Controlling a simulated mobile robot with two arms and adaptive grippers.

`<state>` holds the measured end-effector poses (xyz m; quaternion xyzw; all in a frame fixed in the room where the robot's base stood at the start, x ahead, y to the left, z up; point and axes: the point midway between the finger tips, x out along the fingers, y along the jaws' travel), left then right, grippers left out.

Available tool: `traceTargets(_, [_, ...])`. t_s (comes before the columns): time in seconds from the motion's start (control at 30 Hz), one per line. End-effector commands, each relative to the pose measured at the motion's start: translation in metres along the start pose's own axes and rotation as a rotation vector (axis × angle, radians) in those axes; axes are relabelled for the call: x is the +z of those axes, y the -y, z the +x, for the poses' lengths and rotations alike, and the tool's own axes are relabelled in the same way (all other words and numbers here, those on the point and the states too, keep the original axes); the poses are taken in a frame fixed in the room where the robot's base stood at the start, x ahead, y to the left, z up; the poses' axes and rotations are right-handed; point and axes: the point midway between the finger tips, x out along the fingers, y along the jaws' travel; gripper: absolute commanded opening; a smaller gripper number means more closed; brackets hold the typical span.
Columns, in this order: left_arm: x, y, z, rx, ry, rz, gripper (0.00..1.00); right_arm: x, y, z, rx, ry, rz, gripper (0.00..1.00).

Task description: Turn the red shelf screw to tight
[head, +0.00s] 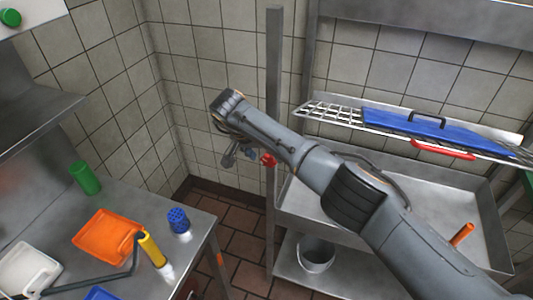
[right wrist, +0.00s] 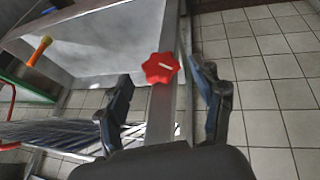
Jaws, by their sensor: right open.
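The red shelf screw (head: 268,160) is a lobed red knob on the upright metal post (head: 273,60) of the shelf. In the right wrist view the red screw (right wrist: 160,68) faces me, with a pale line mark on its face. My right gripper (head: 239,156) is in front of the post, beside the screw in the head view. In the right wrist view its open fingers (right wrist: 161,72) stand either side of the screw, with gaps on both sides. I cannot tell whether the fingertips reach its depth. My left gripper is not in view.
A wire shelf (head: 322,112) holds a blue board (head: 400,122) with a dark handle. Below are a metal basin (head: 420,190) and a bucket (head: 316,254). The left counter (head: 125,190) holds a green cup (head: 85,178), an orange tray (head: 104,237) and a blue item (head: 179,220).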

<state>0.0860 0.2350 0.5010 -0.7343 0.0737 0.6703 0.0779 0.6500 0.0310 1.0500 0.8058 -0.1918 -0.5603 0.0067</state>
Motion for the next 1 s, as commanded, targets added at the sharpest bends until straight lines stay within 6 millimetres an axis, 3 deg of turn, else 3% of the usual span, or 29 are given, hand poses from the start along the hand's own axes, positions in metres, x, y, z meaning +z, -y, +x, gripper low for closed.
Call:
traceTargets(0.2, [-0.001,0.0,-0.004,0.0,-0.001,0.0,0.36,0.0,0.0,0.018,0.0,-0.001,0.0,0.67])
traceTargets(0.5, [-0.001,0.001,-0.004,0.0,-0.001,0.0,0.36,0.0,0.001,0.02,-0.001,-0.001,-0.001,0.67])
traceTargets(0.77, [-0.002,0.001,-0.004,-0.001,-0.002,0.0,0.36,0.0,0.001,0.02,-0.001,-0.001,0.0,0.14])
traceTargets(1.0, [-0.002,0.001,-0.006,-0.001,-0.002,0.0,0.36,-0.001,-0.001,0.02,-0.012,-0.002,0.004,0.12])
